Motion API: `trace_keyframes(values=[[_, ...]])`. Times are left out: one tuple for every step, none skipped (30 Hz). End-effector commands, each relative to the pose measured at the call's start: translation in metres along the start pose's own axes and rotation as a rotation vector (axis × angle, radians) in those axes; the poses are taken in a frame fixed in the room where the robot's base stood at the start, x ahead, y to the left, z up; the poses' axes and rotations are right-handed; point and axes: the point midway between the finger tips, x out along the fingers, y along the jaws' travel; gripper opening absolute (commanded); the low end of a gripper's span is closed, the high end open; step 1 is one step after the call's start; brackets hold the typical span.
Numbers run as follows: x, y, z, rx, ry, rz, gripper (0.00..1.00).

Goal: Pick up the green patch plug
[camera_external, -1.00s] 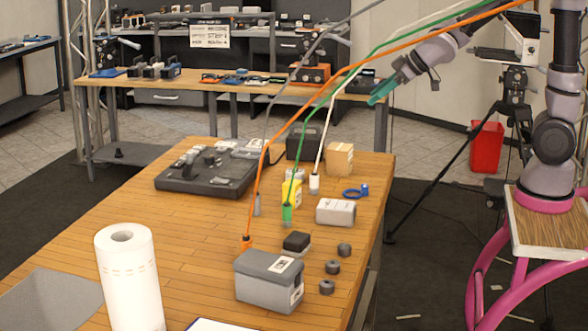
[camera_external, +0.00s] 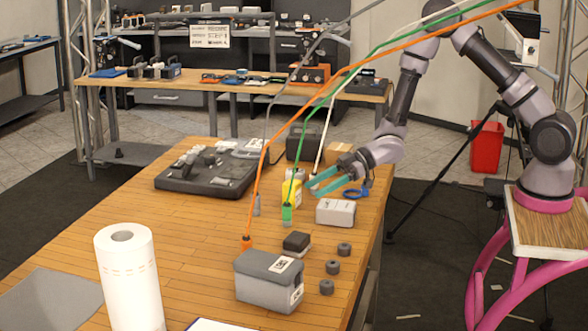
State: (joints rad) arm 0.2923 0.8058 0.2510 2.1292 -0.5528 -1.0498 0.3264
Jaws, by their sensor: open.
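The green patch plug (camera_external: 287,213) hangs upright at the end of a green cable, low over the middle of the wooden table, just in front of a yellow item. I cannot tell whether it touches the table. My gripper (camera_external: 312,188) has teal fingers, which are open and point left. It is to the right of the green plug and a little higher in the picture, with nothing seen between the fingers. The fingers partly cover the white plug and its cable.
An orange plug (camera_external: 246,242) and a grey plug (camera_external: 256,205) hang on cables nearby. A white box (camera_external: 336,212), blue ring (camera_external: 356,193), yellow item (camera_external: 292,193) and grey toolbox (camera_external: 269,281) stand around. A paper roll (camera_external: 130,280) is at the front left.

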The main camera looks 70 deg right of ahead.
Motion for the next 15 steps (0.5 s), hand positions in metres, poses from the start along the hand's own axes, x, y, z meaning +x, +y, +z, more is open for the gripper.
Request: trace_keyframes(values=[[0.009, -0.001, 0.001, 0.0, 0.0, -0.002, 0.68], [0.014, -0.001, 0.0, -0.001, 0.0, -0.002, 0.68], [0.019, -0.001, 0.0, -0.001, -0.001, -0.002, 0.68], [0.023, -0.001, 0.0, -0.001, -0.001, -0.001, 0.68], [0.026, -0.001, 0.0, -0.001, -0.001, 0.0, 0.68], [0.029, -0.001, 0.001, 0.0, -0.002, 0.0, 0.68], [0.03, -0.001, 0.001, 0.0, -0.002, 0.0, 0.68], [0.032, -0.001, 0.001, 0.0, -0.003, 0.0, 0.68], [0.035, -0.001, 0.001, 0.0, -0.003, 0.001, 0.68], [0.037, -0.002, 0.001, 0.0, -0.002, 0.001, 0.68], [0.041, -0.003, 0.001, 0.0, -0.002, 0.001, 0.68], [0.046, -0.005, 0.002, -0.001, -0.003, -0.001, 0.68], [0.051, -0.006, 0.002, -0.001, -0.003, -0.002, 0.68], [0.056, -0.007, 0.003, -0.001, -0.003, -0.002, 0.68], [0.063, -0.009, 0.003, -0.001, -0.002, -0.002, 0.68]])
